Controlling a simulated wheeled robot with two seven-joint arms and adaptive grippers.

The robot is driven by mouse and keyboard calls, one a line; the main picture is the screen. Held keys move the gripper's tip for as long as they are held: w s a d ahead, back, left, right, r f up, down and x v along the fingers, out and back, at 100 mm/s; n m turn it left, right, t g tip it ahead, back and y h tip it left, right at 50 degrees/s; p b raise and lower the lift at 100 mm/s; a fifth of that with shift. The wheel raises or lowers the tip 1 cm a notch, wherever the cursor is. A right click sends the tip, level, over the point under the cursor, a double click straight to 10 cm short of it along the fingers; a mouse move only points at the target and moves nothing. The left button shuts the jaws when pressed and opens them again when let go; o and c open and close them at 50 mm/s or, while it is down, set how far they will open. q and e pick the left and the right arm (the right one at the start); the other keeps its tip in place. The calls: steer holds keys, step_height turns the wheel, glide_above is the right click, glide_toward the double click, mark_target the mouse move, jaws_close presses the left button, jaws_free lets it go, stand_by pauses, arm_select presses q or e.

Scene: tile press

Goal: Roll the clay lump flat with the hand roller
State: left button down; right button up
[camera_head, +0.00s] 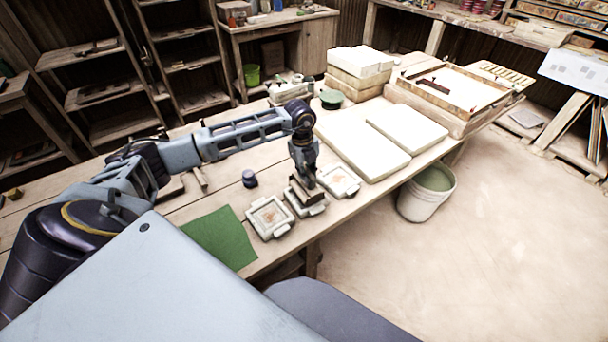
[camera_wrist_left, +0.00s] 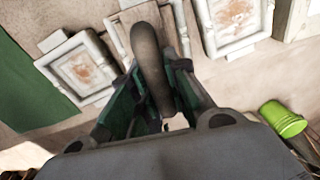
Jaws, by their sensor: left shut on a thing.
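My left gripper (camera_head: 303,180) reaches down over the middle of three pale, square tile moulds at the table's front edge. It is shut on a dark, rounded bar, which looks like the hand roller (camera_wrist_left: 150,55); the bar stands out between the fingers in the left wrist view. The middle mould (camera_head: 316,210) is mostly hidden under the gripper and the bar. I cannot tell whether the bar touches it. The left mould (camera_head: 268,217) and right mould (camera_head: 339,181) show reddish-brown marks inside. I cannot make out a separate clay lump. My right gripper is not in view.
A green mat (camera_head: 220,240) lies left of the moulds. A small dark pot (camera_head: 249,179) stands behind them. Pale slabs (camera_head: 358,140) lie to the right, with a wooden frame (camera_head: 450,90) beyond. A white bucket (camera_head: 428,195) stands on the floor. Bare tabletop shows left of the pot.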

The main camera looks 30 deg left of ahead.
arm_select(q)
steer(key=shift+f, duration=0.3)
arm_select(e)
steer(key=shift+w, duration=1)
